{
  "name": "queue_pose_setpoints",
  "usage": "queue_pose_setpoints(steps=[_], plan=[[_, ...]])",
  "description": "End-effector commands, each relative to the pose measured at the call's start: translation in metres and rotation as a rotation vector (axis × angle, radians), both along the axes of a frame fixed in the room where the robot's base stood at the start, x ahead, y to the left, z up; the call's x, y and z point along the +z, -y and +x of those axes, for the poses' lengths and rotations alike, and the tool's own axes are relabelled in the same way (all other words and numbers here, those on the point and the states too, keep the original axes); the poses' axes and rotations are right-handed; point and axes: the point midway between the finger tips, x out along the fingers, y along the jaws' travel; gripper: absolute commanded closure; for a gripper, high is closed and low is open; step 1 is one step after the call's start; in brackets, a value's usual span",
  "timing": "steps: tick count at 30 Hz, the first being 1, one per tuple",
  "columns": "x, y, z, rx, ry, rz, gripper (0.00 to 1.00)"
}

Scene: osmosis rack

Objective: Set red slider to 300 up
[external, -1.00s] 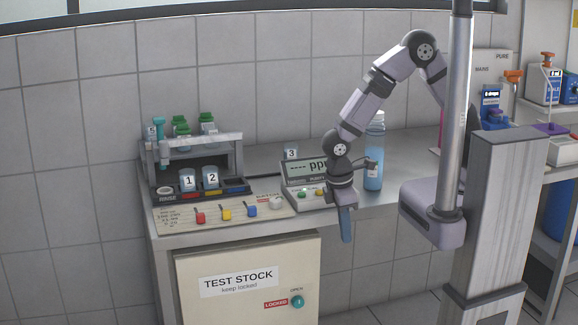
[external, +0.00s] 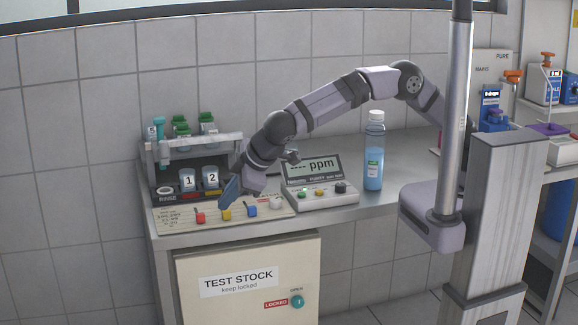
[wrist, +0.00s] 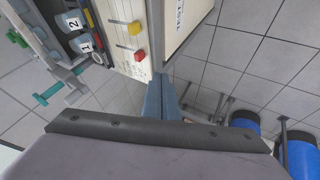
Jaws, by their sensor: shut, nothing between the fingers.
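The red slider (external: 200,218) is the leftmost of the coloured sliders on the cream panel (external: 277,213) at the bench's front edge. In the wrist view the red slider (wrist: 139,56) sits just beyond the fingertips, a little to their left. My gripper (external: 226,200) is shut and empty, with its blue fingers slanting down above the panel near the yellow slider (external: 227,215). The fingers also show in the wrist view (wrist: 161,84), closed together and apart from the red slider. The panel's scale print is too small to read.
The blue slider (external: 252,210) is to the right of the yellow one. Behind the panel are cups 1 (external: 187,180) and 2 (external: 211,177) under a rack (external: 200,142). A ppm meter (external: 318,195) and a blue bottle (external: 374,155) stand to the right.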

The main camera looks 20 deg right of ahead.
Motion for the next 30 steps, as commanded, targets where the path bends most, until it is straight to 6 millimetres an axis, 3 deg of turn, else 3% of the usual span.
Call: queue_pose_setpoints(steps=[19,30], plan=[[-0.006,-0.003,0.004,-0.02,-0.012,0.01,1.0],[-0.049,-0.022,0.03,-0.021,-0.011,0.006,1.0]])
